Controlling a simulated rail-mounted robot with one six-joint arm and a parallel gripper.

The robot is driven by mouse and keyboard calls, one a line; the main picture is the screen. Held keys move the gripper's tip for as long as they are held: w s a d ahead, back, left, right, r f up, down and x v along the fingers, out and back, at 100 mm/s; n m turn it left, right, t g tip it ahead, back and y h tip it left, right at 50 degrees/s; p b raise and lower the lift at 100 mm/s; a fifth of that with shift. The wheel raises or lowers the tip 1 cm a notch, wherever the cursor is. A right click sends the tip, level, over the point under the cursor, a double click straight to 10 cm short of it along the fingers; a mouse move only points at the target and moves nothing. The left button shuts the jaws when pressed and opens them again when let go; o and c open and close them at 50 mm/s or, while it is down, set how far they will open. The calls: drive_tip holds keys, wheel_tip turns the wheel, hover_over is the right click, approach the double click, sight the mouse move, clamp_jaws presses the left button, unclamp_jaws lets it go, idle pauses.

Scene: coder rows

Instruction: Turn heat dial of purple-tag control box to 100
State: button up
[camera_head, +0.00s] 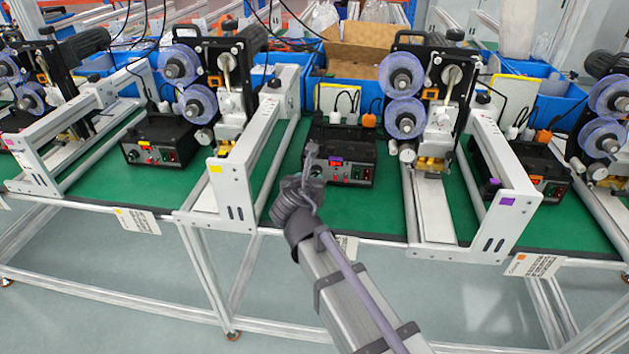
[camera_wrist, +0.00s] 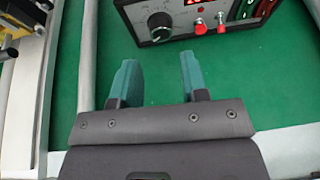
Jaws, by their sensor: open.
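The purple-tag control box (camera_head: 357,140) is black and sits on the green bench top in the middle of the head view. Its purple tag shows on the front. In the wrist view the box front (camera_wrist: 217,12) is at the top, cut off by the frame edge. Its black heat dial (camera_wrist: 160,26) has a white scale around it. Two red switches sit right of the dial. My gripper (camera_wrist: 160,72) is open and empty, with its two teal fingers pointing at the box front, below the dial and apart from it. In the head view my gripper (camera_head: 312,163) is at the box's left front.
A yellow-tag control box (camera_head: 160,140) stands to the left and an orange-tag one (camera_head: 535,180) to the right. White machine frames (camera_head: 232,185) flank the middle box. Reel machines stand close beside the boxes. Green bench top (camera_wrist: 75,60) lies bare in front of the box.

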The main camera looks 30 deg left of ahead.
sight(315, 174)
drive_tip(key=b+x, duration=0.1)
drive_tip(key=x, duration=0.5)
drive_tip(key=shift+w+f+b, duration=0.2)
drive_tip(key=shift+b, duration=0.2)
drive_tip(key=c, duration=0.6)
drive_tip(key=shift+c, duration=0.2)
